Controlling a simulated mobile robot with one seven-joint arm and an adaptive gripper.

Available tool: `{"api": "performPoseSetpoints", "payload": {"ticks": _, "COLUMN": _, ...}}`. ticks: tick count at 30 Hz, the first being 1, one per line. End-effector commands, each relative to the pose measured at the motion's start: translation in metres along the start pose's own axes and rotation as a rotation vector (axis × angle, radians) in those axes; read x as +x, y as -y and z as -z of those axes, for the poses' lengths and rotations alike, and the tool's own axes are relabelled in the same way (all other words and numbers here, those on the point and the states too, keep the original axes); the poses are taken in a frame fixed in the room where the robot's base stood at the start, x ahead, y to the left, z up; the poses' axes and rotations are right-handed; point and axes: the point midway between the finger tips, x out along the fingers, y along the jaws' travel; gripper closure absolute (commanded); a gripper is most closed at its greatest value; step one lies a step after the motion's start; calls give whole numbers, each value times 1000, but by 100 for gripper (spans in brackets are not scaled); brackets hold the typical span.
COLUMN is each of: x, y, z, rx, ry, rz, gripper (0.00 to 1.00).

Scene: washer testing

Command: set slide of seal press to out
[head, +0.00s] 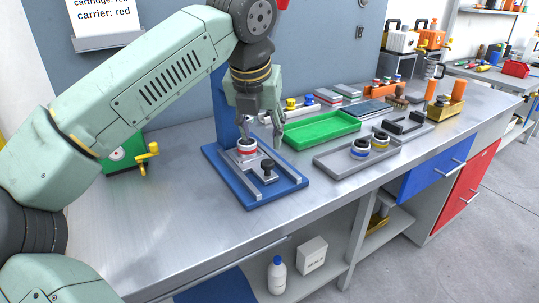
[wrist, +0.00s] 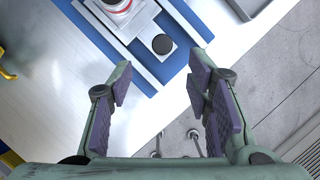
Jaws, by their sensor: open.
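The seal press has a blue base plate (head: 252,200) with two light rails and a blue column (head: 226,110) behind. Its grey slide (head: 254,168) lies between the rails and carries a light round holder with a red ring (head: 247,149) and a black knob (head: 268,167). The knob is on the front side of the holder. My gripper (head: 262,138) is open and empty, pointing down above the press. In the wrist view, the knob (wrist: 163,44) shows just beyond the gap between my fingertips (wrist: 160,75), with no contact visible. The slide's exact travel is hard to tell.
A green tray (head: 340,123) stands right of the press. A grey tray (head: 335,164) with round parts lies nearer the front edge. A green device with a yellow crank (head: 148,158) stands left, behind my arm. The bench front left is clear.

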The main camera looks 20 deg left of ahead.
Motion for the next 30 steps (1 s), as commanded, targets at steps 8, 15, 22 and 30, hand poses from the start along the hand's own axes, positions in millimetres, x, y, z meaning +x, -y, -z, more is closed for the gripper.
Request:
{"api": "performPoseSetpoints", "payload": {"ticks": 8, "x": 50, "y": 3, "z": 0, "rx": 5, "ry": 0, "rz": 8, "gripper": 55}}
{"api": "performPoseSetpoints", "payload": {"ticks": 15, "x": 86, "y": 4, "z": -1, "rx": 6, "ry": 1, "rz": 9, "gripper": 55}}
{"api": "performPoseSetpoints", "payload": {"ticks": 22, "x": 97, "y": 4, "z": -1, "rx": 6, "ry": 3, "rz": 9, "gripper": 55}}
{"api": "performPoseSetpoints", "payload": {"ticks": 30, "x": 97, "y": 4, "z": 0, "rx": 6, "ry": 3, "rz": 8, "gripper": 59}}
